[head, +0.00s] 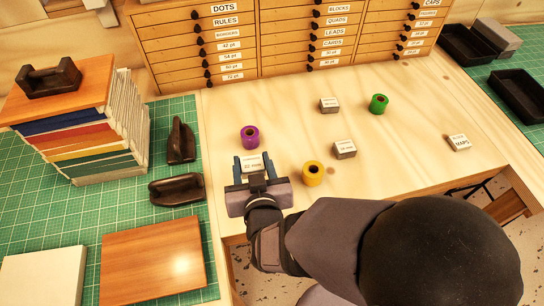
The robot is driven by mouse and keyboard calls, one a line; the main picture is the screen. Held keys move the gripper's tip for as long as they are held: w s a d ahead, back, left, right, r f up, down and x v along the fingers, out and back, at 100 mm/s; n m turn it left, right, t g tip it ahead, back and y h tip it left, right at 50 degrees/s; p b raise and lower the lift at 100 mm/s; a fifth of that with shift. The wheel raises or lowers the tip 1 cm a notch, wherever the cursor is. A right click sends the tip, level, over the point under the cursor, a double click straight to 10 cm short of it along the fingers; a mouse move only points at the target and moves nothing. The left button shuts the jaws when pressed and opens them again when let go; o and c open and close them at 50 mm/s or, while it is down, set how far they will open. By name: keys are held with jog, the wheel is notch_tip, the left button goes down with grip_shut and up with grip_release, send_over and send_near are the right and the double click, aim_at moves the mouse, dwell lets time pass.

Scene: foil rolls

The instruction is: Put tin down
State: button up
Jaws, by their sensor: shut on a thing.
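My gripper (254,164) is over the left front part of the pale wooden bench (290,110). It is shut on a small tin (251,161) with a white label, one finger on each side. I cannot tell whether the tin touches the bench or is held just above it. A purple foil roll (250,137) stands just behind the gripper. A yellow roll (313,173) stands to its right, and a green roll (379,104) farther back right. Two grey labelled tins (329,105) (344,149) sit mid-bench, and another labelled box (458,142) is at the right.
Drawer cabinets (260,45) line the back. Green cutting mats (60,220) flank the bench, with a stack of books (90,120), dark weights (181,140) and a wooden board (152,262) on the left. Black trays (520,95) are at right. Bench between the tins and the right-hand box is clear.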

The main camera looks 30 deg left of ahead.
jog(key=w+d+m+t+h+b, duration=0.35)
jog(key=w+d+m+h, duration=0.5)
jog(key=w+d, duration=2.4)
jog(key=n+g+y, duration=0.2)
jog(key=n+y, duration=0.3)
send_over(379, 145)
jog(key=shift+r+t, duration=0.1)
jog(key=shift+t, duration=0.35)
jog(key=shift+m+h, duration=0.25)
jog(key=shift+h, duration=0.1)
jog(key=shift+f+p, duration=0.75)
jog(key=shift+f, duration=4.2)
